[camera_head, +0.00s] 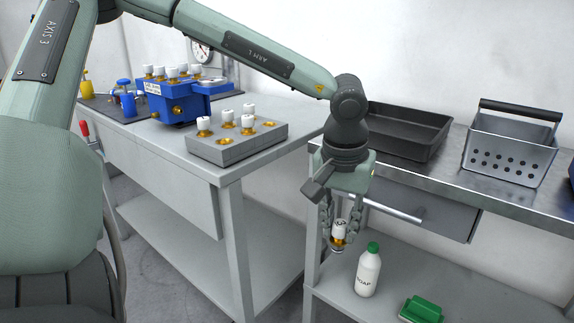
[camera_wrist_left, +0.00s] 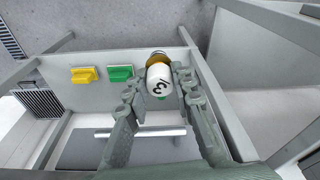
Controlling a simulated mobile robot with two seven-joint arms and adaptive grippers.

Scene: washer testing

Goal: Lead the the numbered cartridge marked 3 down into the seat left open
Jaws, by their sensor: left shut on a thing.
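My left gripper (camera_head: 341,218) points down and is shut on the cartridge marked 3 (camera_head: 339,231), a white-capped piece with a brass-coloured lower part. The black 3 reads on its cap in the left wrist view (camera_wrist_left: 160,80), between the two fingers (camera_wrist_left: 158,72). The cartridge hangs in the air in front of the right bench, above the lower shelf, well away from the grey block (camera_head: 235,154). That block holds several white-capped cartridges and shows empty brass seats, one at its right (camera_head: 270,124). A blue unit (camera_head: 178,103) behind it carries several more cartridges; its seats are mostly hidden. My right gripper is not in view.
A soap bottle (camera_head: 368,272) with a green cap and a green brush or sponge (camera_head: 422,309) are on the lower shelf. A dark tray (camera_head: 408,135) and a perforated metal basket (camera_head: 508,150) stand on the right bench. A gap separates the benches.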

